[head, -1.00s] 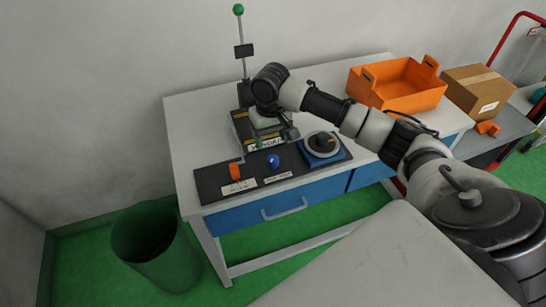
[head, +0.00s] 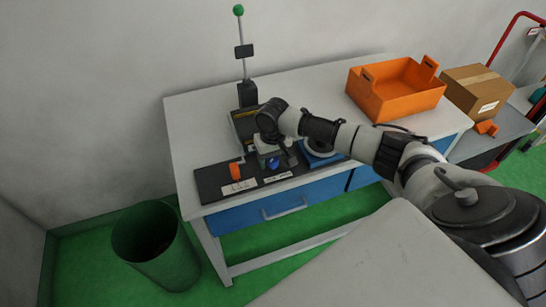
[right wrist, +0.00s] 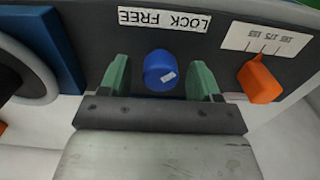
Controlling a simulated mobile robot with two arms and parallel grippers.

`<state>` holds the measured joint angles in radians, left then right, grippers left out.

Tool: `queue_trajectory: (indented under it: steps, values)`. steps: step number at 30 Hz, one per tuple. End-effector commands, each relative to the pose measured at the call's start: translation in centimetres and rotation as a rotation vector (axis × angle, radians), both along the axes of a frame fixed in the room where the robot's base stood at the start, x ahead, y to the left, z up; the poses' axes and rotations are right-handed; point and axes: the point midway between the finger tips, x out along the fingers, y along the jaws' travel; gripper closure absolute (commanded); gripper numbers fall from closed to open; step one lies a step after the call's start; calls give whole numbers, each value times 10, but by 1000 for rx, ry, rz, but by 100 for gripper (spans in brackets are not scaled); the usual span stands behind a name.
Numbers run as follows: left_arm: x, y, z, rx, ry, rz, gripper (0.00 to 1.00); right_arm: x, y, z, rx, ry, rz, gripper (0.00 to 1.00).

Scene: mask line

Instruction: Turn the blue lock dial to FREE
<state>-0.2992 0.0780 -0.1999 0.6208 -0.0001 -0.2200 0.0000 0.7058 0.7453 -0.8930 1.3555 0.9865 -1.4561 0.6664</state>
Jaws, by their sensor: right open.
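The blue lock dial (head: 273,162) is on the dark panel (head: 212,183) at the front of the table, just below my right gripper (head: 272,160) in the head view. In the right wrist view the blue dial (right wrist: 160,70) sits between the two green fingertips of my right gripper (right wrist: 159,78). The fingers are open, with a gap on each side of the dial. A white line on the dial points obliquely, toward lower right in that view. The LOCK FREE label (right wrist: 165,19) lies beside the dial and reads upside down. My left gripper is not in view.
An orange knob (head: 235,171) with a scale label is left of the dial. A blue-based round dial (head: 318,152) is to its right. A post with a green ball (head: 238,10) stands behind. An orange crate (head: 397,92) and a cardboard box (head: 477,88) are farther right.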

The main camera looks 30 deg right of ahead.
Motion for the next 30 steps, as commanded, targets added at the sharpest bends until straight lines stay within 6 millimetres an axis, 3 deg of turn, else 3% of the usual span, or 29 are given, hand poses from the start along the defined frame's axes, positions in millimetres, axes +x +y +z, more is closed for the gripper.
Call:
queue_trajectory:
  steps: [5,14,23,30]
  values:
    - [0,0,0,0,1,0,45,0,0,0,0,0,1,40]
    - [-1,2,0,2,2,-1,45,0,0,0,0,0,1,86]
    - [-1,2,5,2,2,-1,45,0,0,2,0,0,35,86]
    - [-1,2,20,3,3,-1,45,0,0,4,2,2,168,86]
